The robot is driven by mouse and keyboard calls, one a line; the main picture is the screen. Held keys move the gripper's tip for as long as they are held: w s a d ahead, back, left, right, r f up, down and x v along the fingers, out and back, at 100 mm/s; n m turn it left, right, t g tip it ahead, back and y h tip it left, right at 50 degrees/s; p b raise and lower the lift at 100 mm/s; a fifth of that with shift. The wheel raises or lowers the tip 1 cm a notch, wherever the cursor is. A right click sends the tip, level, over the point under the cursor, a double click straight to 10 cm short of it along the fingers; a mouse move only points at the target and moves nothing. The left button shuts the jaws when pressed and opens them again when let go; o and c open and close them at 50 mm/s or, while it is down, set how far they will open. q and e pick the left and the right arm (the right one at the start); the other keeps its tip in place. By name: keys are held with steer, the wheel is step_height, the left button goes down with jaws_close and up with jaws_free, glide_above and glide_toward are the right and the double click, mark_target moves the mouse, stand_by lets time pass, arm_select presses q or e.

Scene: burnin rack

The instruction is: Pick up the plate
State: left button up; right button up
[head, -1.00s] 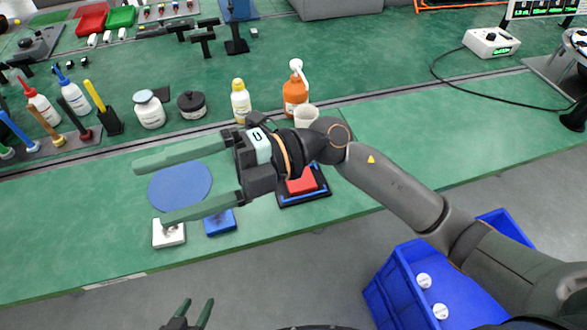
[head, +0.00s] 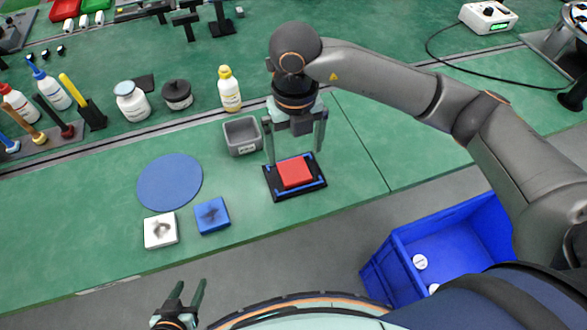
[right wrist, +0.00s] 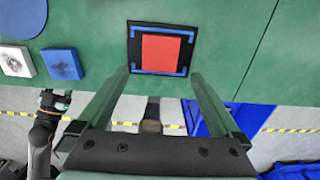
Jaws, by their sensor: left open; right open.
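A red square plate (head: 295,173) lies on a black base with blue corner strips (head: 280,195). In the right wrist view the red plate (right wrist: 161,54) is beyond the fingertips, roughly centred between them. My right gripper (head: 295,157) points down over the plate, open and empty, its fingers on either side. Whether the fingertips touch the base is unclear. It also shows in the right wrist view (right wrist: 161,76). My left gripper (head: 190,284) is open and empty at the bottom left, in front of the table's near edge, well away from the plate.
A grey bin (head: 243,150) stands just behind the base. A blue disc (head: 169,182), a white block (head: 160,243) and a blue block (head: 212,228) lie to the left. Bottles stand behind. A blue crate (head: 478,222) is below at the right.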

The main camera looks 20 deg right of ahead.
mark_target(294, 172)
step_height(294, 172, down, 7)
steer(key=shift+f+p, duration=0.2)
steer(key=shift+p, duration=0.1)
steer(key=shift+c, duration=0.4)
steer(key=shift+r, duration=0.1)
steer(key=c, duration=1.3)
